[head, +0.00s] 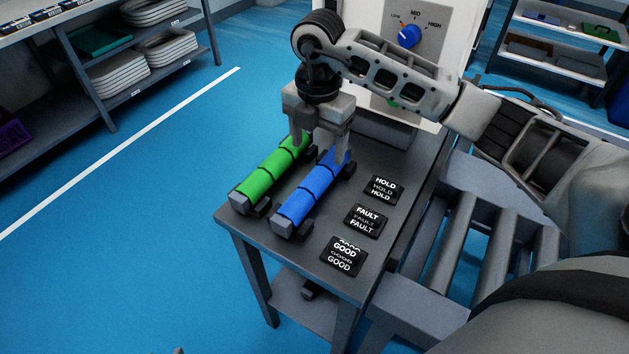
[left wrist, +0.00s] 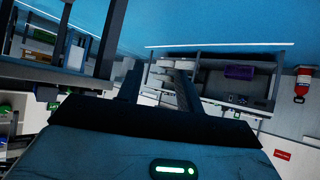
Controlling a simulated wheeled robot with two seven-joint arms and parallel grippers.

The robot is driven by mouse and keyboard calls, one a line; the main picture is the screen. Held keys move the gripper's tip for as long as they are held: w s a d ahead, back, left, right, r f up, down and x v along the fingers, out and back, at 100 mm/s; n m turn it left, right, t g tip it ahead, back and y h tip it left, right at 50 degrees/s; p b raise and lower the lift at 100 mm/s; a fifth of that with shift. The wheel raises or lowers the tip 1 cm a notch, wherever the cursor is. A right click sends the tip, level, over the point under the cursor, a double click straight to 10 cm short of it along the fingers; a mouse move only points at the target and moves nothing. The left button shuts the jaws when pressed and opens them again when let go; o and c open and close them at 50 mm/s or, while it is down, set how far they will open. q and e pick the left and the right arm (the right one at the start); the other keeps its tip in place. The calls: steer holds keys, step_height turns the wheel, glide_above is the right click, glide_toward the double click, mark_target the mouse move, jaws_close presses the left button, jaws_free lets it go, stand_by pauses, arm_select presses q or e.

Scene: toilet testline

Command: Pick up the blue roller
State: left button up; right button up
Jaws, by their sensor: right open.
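The blue roller (head: 311,190) lies on a dark table, with dark bands and grey end pieces. A green roller (head: 266,172) lies parallel to it on the left. My right gripper (head: 320,150) points down over the far end of the blue roller. Its jaws are open, one finger on the side toward the green roller and the other on the right side of the blue roller. Whether they touch it, I cannot tell. My left gripper (left wrist: 158,88) shows in the left wrist view with its fingers apart and nothing between them.
Black label plates HOLD (head: 383,190), FAULT (head: 366,221) and GOOD (head: 343,256) lie right of the rollers. A panel with a blue knob (head: 410,36) stands behind the table (head: 300,258). A roller conveyor (head: 455,240) is to the right.

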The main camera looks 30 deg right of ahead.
mark_target(315, 177)
step_height(315, 177, down, 4)
steer(key=shift+f, duration=0.25)
steer(key=f, duration=0.1)
steer(key=f+p, duration=0.1)
steer(key=f, duration=0.2)
steer(key=shift+s+a+f, duration=0.1)
steer(key=shift+s+a, duration=0.1)
steer(key=shift+a, duration=0.2)
steer(key=shift+f, duration=0.55)
steer(key=shift+w, duration=0.1)
steer(key=c, duration=1.4)
